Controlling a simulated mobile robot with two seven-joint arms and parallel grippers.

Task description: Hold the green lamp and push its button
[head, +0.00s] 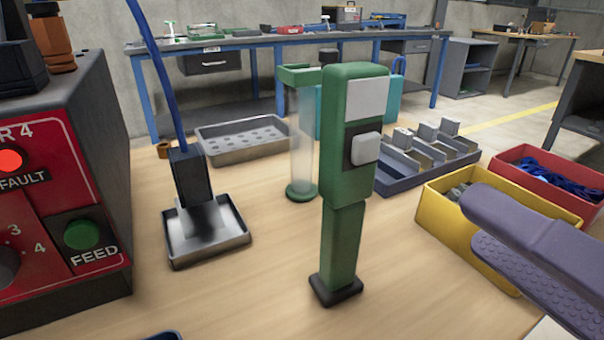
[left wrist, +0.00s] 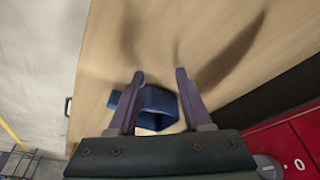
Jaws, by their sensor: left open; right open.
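The green lamp (head: 344,200) stands upright on its dark foot on the wooden table, in the middle of the head view. It has a pale panel near its top and a white square button (head: 366,148) on a dark plate below that. My right gripper (head: 476,219) is open and empty, to the right of the lamp and apart from it, over the yellow bin's area. My left gripper (left wrist: 160,75) is open in the left wrist view. A blue object (left wrist: 155,105) shows between and beyond its fingers; I cannot tell its distance. The lamp is not in that view.
A clear tube with green ends (head: 302,150) stands behind the lamp. A metal tray (head: 238,238) and a red control box (head: 50,200) are at left. A yellow bin (head: 436,207), a red bin (head: 535,157) and a divided tray (head: 400,185) stand at right. The table before the lamp is clear.

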